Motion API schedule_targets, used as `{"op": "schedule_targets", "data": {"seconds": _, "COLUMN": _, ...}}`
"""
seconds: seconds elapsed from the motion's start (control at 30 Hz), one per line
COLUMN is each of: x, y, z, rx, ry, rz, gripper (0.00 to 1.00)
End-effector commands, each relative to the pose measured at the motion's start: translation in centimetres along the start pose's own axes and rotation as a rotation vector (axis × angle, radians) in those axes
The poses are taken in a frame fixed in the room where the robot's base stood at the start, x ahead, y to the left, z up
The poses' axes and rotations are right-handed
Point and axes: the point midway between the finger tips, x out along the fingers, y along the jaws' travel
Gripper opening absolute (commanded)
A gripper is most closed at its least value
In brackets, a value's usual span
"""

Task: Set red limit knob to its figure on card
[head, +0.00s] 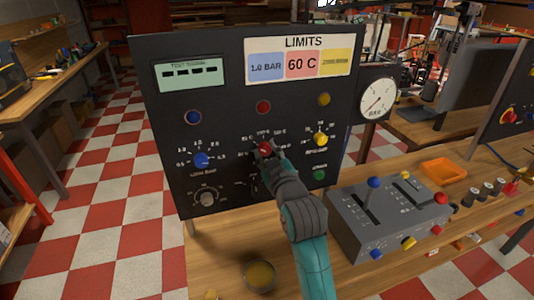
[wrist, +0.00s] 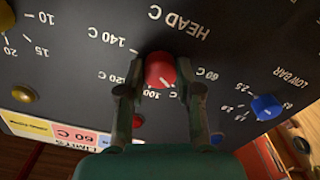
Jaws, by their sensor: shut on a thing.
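The red limit knob (wrist: 160,69) sits on the dark panel, with scale figures around it and "HEAD C" printed upside down above it in the wrist view. My gripper (wrist: 156,80) is shut on this knob, one finger on each side. A pale mark on the knob seems to point down and slightly right, near the 100 figure; the fingers hide part of the scale. In the head view the red knob (head: 265,147) is mostly behind my gripper (head: 267,155). The LIMITS card (head: 298,61) shows "60 C" on its red field.
A blue knob (head: 201,159) and a yellow knob (head: 320,139) flank the red one. A grey knob (head: 207,199) and a green button (head: 320,174) sit lower. A grey lever box (head: 390,220) stands right of my arm, and a round tin (head: 260,276) in front.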

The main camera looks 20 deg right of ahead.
Motion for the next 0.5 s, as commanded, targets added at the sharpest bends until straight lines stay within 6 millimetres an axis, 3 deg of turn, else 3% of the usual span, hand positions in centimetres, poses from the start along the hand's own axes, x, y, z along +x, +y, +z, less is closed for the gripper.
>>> {"op": "schedule_targets", "data": {"seconds": 0.5, "x": 0.00, "y": -0.11, "z": 0.28, "rx": -0.471, "ry": -0.006, "rz": -0.004, "gripper": 0.00}}
